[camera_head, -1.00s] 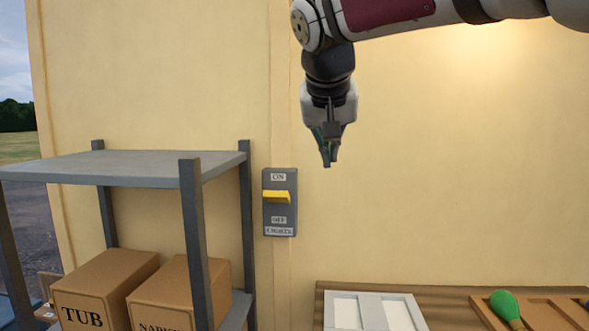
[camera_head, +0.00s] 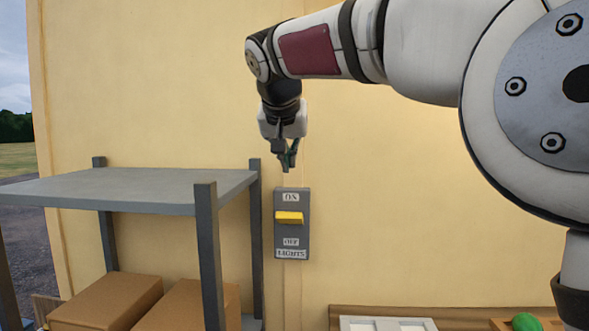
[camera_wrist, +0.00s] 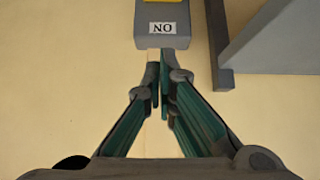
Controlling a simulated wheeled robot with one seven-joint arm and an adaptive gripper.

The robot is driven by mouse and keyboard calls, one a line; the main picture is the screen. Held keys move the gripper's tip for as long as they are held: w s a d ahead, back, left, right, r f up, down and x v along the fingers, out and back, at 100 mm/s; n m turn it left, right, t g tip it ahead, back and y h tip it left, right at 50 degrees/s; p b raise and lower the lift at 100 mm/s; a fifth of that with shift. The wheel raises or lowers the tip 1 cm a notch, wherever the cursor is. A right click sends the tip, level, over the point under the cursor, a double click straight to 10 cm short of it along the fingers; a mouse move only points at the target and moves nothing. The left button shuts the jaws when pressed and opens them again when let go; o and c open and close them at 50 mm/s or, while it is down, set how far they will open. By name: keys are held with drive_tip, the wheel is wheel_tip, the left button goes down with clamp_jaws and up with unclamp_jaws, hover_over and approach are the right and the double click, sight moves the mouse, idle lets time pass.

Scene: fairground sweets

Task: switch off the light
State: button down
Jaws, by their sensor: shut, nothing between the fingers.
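The light switch is a grey wall box (camera_head: 292,250) labelled ON at the top, OFF lower down and LIGHTS at the bottom. Its yellow lever (camera_head: 289,217) sits in the upper part, nearer the ON label. My gripper (camera_head: 287,170) points down, shut and empty, just above the top of the box. In the wrist view, my fingertips (camera_wrist: 159,85) are close together below the edge of the grey box (camera_wrist: 163,40), whose ON label appears upside down. Only a sliver of the yellow lever (camera_wrist: 165,1) shows there, at the top edge.
A grey shelf unit (camera_head: 150,190) stands left of the switch, its post (camera_head: 256,230) close beside it. Cardboard boxes (camera_head: 110,300) sit on its lower level. A white lidded container (camera_head: 388,324) and a wooden tray with a green item (camera_head: 525,322) are at the lower right.

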drive_tip(key=p, duration=0.1)
hover_over(291, 219)
drive_tip(key=w, duration=0.3)
drive_tip(key=f, duration=0.6)
drive_tip(key=shift+w, duration=0.2)
drive_tip(key=shift+s+f+p, duration=0.35)
drive_tip(key=shift+s+f, duration=0.35)
drive_tip(key=shift+f, duration=0.1)
drive_tip(key=shift+s+f, duration=0.35)
drive_tip(key=shift+f, duration=0.5)
